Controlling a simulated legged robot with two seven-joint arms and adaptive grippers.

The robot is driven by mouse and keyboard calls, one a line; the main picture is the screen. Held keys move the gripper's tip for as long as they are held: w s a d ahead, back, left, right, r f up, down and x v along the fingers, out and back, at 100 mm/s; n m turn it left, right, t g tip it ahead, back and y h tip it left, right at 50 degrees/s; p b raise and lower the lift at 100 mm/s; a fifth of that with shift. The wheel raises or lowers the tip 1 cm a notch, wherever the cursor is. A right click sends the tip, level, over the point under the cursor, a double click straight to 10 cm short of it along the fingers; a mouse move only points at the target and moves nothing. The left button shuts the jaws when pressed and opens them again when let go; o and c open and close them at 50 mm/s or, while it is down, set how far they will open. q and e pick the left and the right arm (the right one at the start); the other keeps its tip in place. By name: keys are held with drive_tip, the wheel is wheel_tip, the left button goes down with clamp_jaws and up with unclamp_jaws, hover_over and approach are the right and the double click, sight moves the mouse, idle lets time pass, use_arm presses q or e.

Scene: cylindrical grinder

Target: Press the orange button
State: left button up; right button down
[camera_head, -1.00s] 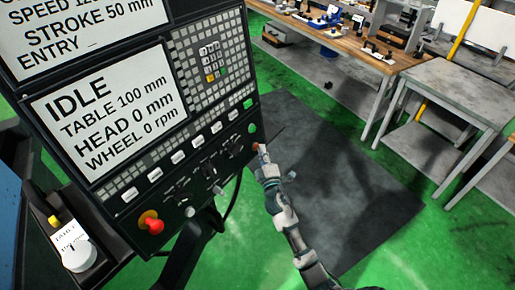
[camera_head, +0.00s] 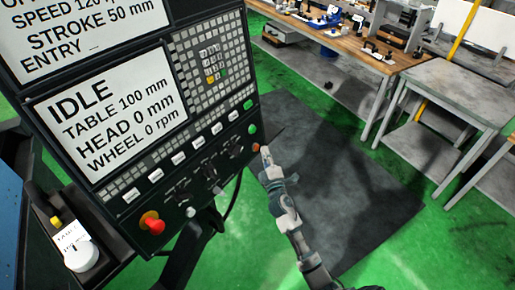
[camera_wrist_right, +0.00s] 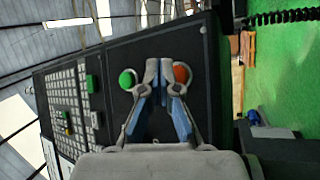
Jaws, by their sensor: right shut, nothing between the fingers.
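The orange button (camera_head: 256,147) is at the lower right edge of the dark control panel (camera_head: 140,222), below a green button (camera_head: 252,129). My right gripper (camera_head: 266,151) is shut and empty, with its tips just to the right of the orange button in the head view. In the right wrist view, the shut fingertips (camera_wrist_right: 165,64) are between the green button (camera_wrist_right: 127,79) on the left and the orange button (camera_wrist_right: 181,74) on the right. A fingertip overlaps part of the orange button there. I cannot tell whether they touch. My left gripper is not in view.
A red knob (camera_head: 153,223) on a yellow base is at the panel's lower left. Several black knobs and white-labelled keys lie along the panel. A grey table (camera_head: 460,90) and a wooden workbench (camera_head: 350,48) stand behind. The dark floor mat (camera_head: 370,190) is clear.

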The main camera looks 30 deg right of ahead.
drive_tip(key=s, duration=0.1)
drive_tip(key=s+d+p, duration=0.1)
drive_tip(key=s, duration=0.1)
drive_tip(key=s+d+r+p, duration=0.1)
drive_tip(key=shift+s+d, duration=0.15)
drive_tip(key=shift+s, duration=0.05)
idle(0.8)
